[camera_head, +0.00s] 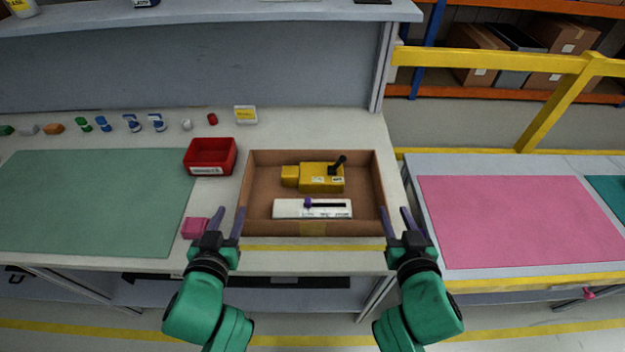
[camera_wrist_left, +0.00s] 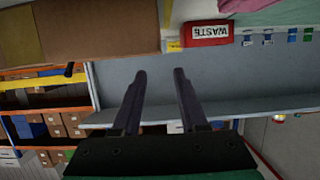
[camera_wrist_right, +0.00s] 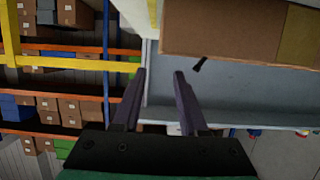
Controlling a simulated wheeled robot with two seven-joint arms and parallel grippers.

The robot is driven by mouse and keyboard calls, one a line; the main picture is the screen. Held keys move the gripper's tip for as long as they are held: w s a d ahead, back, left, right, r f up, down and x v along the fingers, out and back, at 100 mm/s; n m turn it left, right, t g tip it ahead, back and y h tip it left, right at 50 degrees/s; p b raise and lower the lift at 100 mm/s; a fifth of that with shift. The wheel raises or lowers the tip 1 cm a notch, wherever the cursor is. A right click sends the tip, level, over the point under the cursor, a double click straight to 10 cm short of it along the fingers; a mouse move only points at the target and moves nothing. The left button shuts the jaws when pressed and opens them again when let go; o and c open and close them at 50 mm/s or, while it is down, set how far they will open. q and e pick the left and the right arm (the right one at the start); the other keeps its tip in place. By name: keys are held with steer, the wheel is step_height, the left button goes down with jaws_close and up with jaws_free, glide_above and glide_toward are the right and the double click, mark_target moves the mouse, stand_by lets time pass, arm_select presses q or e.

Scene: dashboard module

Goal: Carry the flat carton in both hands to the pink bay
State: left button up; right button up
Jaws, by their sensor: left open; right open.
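The flat carton (camera_head: 262,228) is an open, shallow brown box on the workbench, in the middle of the head view. It holds a yellow device (camera_head: 318,178) with a black lever and a white module (camera_head: 290,208) with a purple slider. My left gripper (camera_head: 229,222) is open at the carton's left side near its front corner. My right gripper (camera_head: 398,222) is open at its right side near the front corner. I cannot tell whether either touches it. The carton's wall also shows in the left wrist view (camera_wrist_left: 95,30) and right wrist view (camera_wrist_right: 220,30). The pink bay (camera_head: 515,220) is a bare pink rectangle on the right-hand table.
A red bin (camera_head: 210,156) stands left of the carton, and a pink block (camera_head: 194,228) lies beside my left gripper. A green mat (camera_head: 90,200) covers the bench's left. A gap separates the bench from the right table; a yellow rail (camera_head: 490,58) runs behind it.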

mark_target(243, 183)
arm_select(q)
steer(key=x, duration=1.3)
steer(key=shift+w, duration=0.2)
arm_select(e)
steer(key=x, duration=1.3)
steer(key=shift+w, duration=0.2)
arm_select(q)
steer(key=shift+s, duration=0.1)
arm_select(e)
steer(key=shift+s, duration=0.1)
arm_select(q)
steer(key=shift+c, duration=0.6)
arm_select(e)
steer(key=shift+c, duration=0.6)
arm_select(q)
jaws_close()
arm_select(e)
jaws_close()
arm_select(q)
steer(key=shift+r, duration=0.1)
arm_select(e)
steer(key=shift+r, duration=0.1)
